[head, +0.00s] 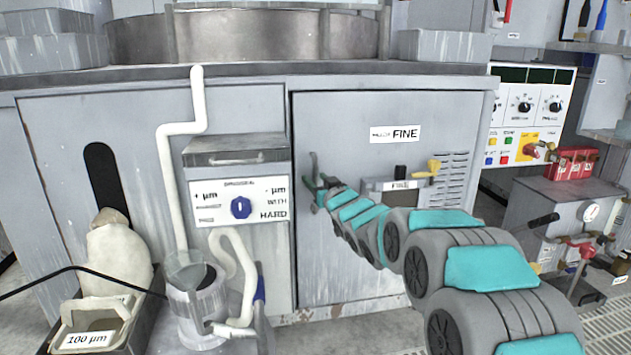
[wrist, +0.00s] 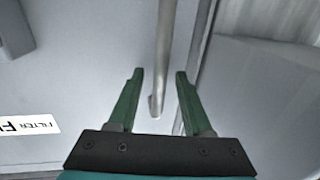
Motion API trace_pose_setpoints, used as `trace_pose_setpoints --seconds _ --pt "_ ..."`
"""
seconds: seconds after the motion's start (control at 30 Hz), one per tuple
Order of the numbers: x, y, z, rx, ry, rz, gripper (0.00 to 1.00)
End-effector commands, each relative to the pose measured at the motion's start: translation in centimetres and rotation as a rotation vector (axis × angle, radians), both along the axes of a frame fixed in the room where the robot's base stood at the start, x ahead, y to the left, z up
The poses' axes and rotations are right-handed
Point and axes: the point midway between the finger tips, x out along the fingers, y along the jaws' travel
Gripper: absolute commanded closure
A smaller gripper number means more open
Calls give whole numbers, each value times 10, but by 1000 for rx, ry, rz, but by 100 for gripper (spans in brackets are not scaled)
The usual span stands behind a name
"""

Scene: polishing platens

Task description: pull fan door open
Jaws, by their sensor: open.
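A grey cabinet door (head: 350,255) with a label ending in "FINE" fills the middle of the head view. It looks shut, with a thin dark seam along its left edge. I see no label reading "fan". A bar handle (head: 314,166) stands near that left edge. In the wrist view the handle (wrist: 165,50) is a pale metal bar that reaches down between my fingers. My gripper (wrist: 159,73) is open around the bar's lower end, with space visible on both sides. In the head view my gripper (head: 317,190) is at the handle, small and partly hidden by my arm.
A control box (head: 240,205) with a blue knob is left of the door. A white pipe (head: 178,190) and a metal canister (head: 195,310) stand in front farther left. A yellow-handled valve (head: 433,167) sits on the door.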

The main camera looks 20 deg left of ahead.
Motion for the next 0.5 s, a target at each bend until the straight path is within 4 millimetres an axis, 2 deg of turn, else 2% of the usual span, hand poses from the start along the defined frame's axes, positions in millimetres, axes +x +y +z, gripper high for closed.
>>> trace_pose_setpoints --seconds 0.37,0.5 --pt "6 5 -2 -2 2 -1 50" --pt "6 5 -2 -2 2 -1 65"
